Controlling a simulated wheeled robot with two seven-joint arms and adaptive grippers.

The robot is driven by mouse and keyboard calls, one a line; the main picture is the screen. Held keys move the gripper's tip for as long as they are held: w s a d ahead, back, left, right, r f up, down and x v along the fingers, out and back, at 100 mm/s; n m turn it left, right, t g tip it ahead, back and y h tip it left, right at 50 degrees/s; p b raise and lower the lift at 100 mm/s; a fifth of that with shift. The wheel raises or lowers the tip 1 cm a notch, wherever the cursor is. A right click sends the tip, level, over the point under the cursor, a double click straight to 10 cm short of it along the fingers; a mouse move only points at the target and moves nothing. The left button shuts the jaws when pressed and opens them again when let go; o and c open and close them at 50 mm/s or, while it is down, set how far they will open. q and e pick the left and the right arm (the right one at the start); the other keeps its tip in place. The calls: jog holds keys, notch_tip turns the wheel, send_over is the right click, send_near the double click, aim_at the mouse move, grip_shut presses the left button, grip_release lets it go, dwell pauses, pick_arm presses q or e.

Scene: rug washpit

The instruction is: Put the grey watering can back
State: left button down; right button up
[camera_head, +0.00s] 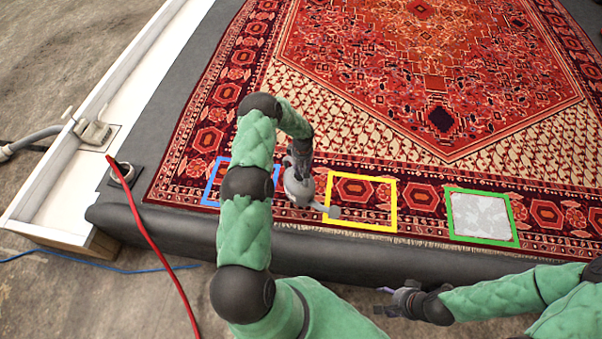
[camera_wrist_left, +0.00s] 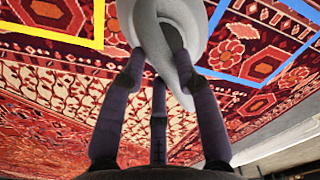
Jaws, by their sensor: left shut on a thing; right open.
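The grey watering can (camera_head: 298,188) is in my left gripper (camera_head: 300,162), above the rug's near border, between the blue square and the yellow square in the head view. Its spout points right, toward the yellow square. In the left wrist view, the fingers (camera_wrist_left: 160,75) close around the can's grey handle (camera_wrist_left: 170,50). The blue square (camera_head: 210,182) is partly hidden by my left arm. The yellow square (camera_head: 362,229) is empty. The green square (camera_head: 482,241) holds a pale grey patch (camera_head: 481,215). My right gripper (camera_head: 385,299) is open and empty in front of the platform edge.
The patterned rug (camera_head: 370,130) lies on a dark padded platform (camera_head: 400,262). A red hose (camera_head: 150,235) hangs over its left corner, by a white ledge (camera_head: 75,165) with a grey pipe fitting (camera_head: 93,131). A blue cable (camera_head: 110,265) lies on the floor.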

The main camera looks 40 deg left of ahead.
pick_arm(q)
jog(key=shift+w+a+f, duration=0.2)
jog(key=shift+a+f, duration=0.05)
jog(key=shift+a+f+b, duration=0.1)
jog(key=shift+f+b, duration=0.7)
jog(key=shift+f, duration=1)
jog(key=c, duration=0.9)
grip_release()
